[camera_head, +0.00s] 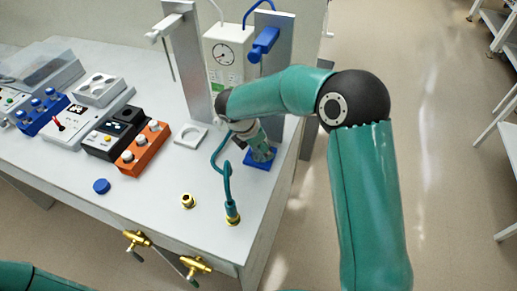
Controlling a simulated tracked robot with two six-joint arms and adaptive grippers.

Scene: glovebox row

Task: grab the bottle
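I cannot make out a bottle for certain; it may be hidden behind my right arm and gripper. My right gripper (259,150) points down over a small blue square base (262,164) near the table's right edge. It is small and partly covered by its own wrist, so I cannot tell whether its fingers are open or hold anything. Part of my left arm shows at the bottom left, but its gripper is out of view.
A teal hose (228,183) rises from a brass fitting beside my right gripper. An orange rack (145,148), a blue rack (43,115) and a black device (117,131) stand at left. The front-middle tabletop is mostly clear.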

